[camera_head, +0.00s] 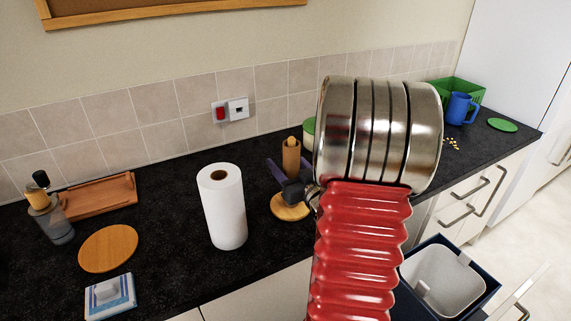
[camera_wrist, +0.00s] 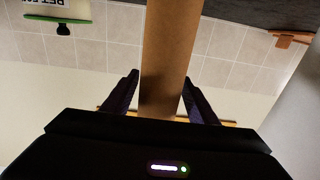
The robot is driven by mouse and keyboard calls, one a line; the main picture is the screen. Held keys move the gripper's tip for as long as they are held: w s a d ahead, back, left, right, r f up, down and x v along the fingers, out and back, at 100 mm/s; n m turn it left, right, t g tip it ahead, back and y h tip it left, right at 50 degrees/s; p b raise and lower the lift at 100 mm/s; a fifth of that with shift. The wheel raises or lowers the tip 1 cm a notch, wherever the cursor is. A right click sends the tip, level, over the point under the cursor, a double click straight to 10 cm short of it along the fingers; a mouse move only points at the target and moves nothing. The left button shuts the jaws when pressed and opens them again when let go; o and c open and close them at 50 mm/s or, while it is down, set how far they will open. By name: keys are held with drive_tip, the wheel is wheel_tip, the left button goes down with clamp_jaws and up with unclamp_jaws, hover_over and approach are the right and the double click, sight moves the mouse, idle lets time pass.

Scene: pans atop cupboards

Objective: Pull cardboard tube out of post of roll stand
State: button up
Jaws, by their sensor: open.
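The brown cardboard tube (camera_head: 291,155) stands upright on the post of the roll stand, whose round wooden base (camera_head: 290,208) rests on the dark counter. The rounded top of the post (camera_head: 293,142) shows at the tube's upper end. My gripper (camera_head: 289,165) is open, with one dark purple finger on each side of the tube. The wrist view shows the tube (camera_wrist: 164,50) running between the two fingers (camera_wrist: 160,80), without a clear grip on it. My red and metal arm hides the area right of the stand.
A white paper roll (camera_head: 224,210) stands close left of the stand. Further left are a round wooden board (camera_head: 108,248), a wooden tray (camera_head: 98,196) and a grey bottle (camera_head: 52,222). A green crate (camera_head: 470,92) and blue mug (camera_head: 459,108) stand right. An open bin (camera_head: 440,275) is below.

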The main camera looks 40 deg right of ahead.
drive_tip(key=shift+c, duration=0.4)
drive_tip(key=c, duration=1)
drive_tip(key=shift+c, duration=0.2)
